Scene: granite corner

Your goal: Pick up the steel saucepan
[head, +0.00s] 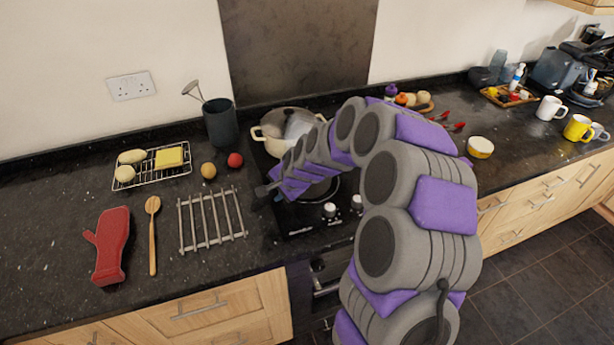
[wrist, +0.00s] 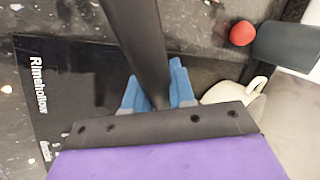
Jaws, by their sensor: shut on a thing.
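The steel saucepan (head: 325,194) is at the front of the black hob in the head view, mostly hidden behind my arm. Its dark handle (head: 262,190) sticks out to the left past the hob's edge. In the wrist view the black handle (wrist: 140,40) runs between the two blue fingers of my gripper (wrist: 157,92), which are shut on it. The pan's body is not visible in the wrist view. I cannot tell whether the pan touches the hob.
A cream pot (head: 274,133) stands behind on the hob (head: 300,222). A tomato (head: 235,160), an onion (head: 208,170) and a dark utensil pot (head: 220,123) are to the left. A metal trivet (head: 211,219), wooden spoon (head: 153,235) and red mitt (head: 111,245) lie on the left worktop.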

